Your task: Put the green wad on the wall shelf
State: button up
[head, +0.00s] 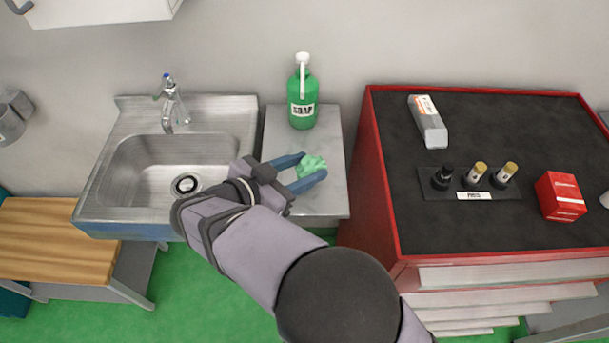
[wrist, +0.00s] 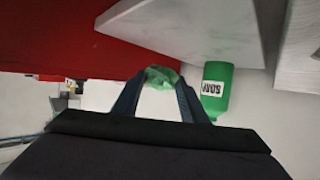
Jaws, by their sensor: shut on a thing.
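The green wad (head: 312,166) is a crumpled light-green lump between the two blue fingers of my gripper (head: 306,171). In the head view it overlaps the grey counter top (head: 333,198) beside the sink. The wrist view, which looks upside down, also shows the wad (wrist: 161,76) pinched between the dark fingertips (wrist: 160,84), apart from the counter slab (wrist: 200,30). A white wall-mounted piece (head: 100,12) at the top left, cut off by the frame edge, may be the wall shelf; its top is only partly visible.
A green soap bottle (head: 302,98) stands at the back of the counter. A steel sink (head: 125,150) with a tap (head: 174,108) is to the left. A red cabinet (head: 372,190) at right carries a grey box (head: 428,122), several small bottles in a rack and a red box (head: 560,196).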

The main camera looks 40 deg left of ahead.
jog(key=shift+f+p, duration=0.45)
jog(key=shift+f, duration=1.6)
jog(key=shift+f+b, duration=0.2)
jog(key=shift+b, duration=0.2)
jog(key=o, duration=1)
jog(key=shift+r, duration=0.1)
jog(key=shift+r, duration=0.1)
jog(key=shift+r+p, duration=0.15)
jog(key=shift+p, duration=0.3)
jog(key=shift+b+v, duration=1.85)
jog(key=shift+v, duration=4.1)
